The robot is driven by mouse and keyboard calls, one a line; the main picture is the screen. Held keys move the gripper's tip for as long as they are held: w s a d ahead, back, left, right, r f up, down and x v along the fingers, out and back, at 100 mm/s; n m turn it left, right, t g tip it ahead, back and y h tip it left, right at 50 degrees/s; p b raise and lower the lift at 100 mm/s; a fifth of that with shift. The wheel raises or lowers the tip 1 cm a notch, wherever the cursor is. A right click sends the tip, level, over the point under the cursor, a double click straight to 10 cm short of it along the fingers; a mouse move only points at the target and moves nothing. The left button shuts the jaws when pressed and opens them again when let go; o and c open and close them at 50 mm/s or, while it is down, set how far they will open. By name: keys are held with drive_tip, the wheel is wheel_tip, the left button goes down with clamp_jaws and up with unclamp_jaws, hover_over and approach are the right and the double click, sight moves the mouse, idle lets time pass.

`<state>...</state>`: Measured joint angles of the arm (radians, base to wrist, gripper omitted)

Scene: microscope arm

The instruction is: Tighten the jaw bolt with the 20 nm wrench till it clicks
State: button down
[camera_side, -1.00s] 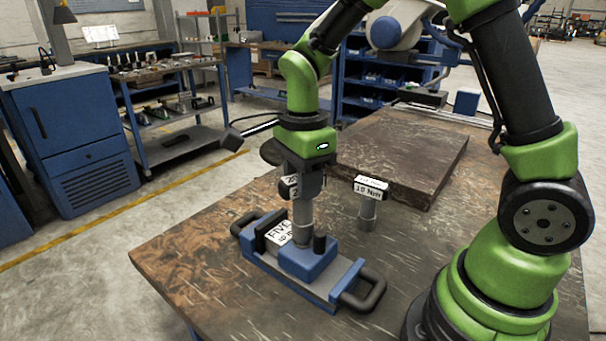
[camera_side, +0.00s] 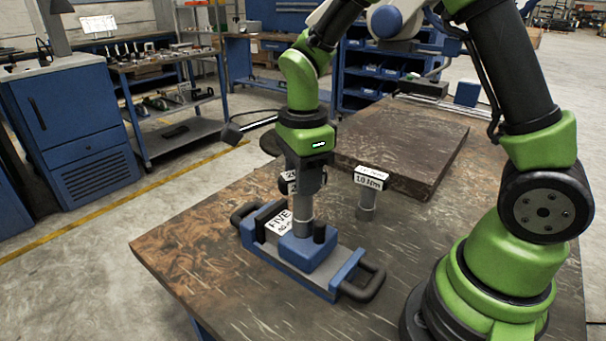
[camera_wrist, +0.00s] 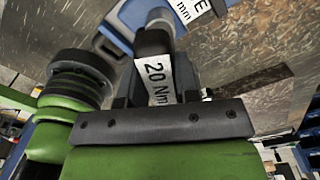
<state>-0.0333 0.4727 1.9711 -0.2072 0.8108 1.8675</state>
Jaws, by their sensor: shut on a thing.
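The 20 Nm wrench (camera_side: 303,210) stands upright on the blue jaw block of the vise (camera_side: 318,252). My gripper (camera_side: 306,180) is above the vise, shut on the wrench's upper part. In the wrist view, the black end and white "20 Nm" label of the wrench (camera_wrist: 157,78) show between the fingers of my gripper (camera_wrist: 155,98). The jaw bolt is hidden beneath the wrench. The vise has a white label, partly covered, and a black handle at each end. Part of the blue vise also shows in the wrist view.
A second wrench, marked 10 Nm (camera_side: 367,200), stands upright just right of my gripper. A dark raised slab (camera_side: 405,150) lies behind it. The wooden table (camera_side: 190,250) is clear at the front left of the vise.

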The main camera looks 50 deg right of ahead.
drive_tip(key=shift+m, duration=1.4)
drive_tip(key=shift+m, duration=0.9)
drive_tip(key=shift+n, duration=0.5)
drive_tip(key=shift+r, duration=3.05)
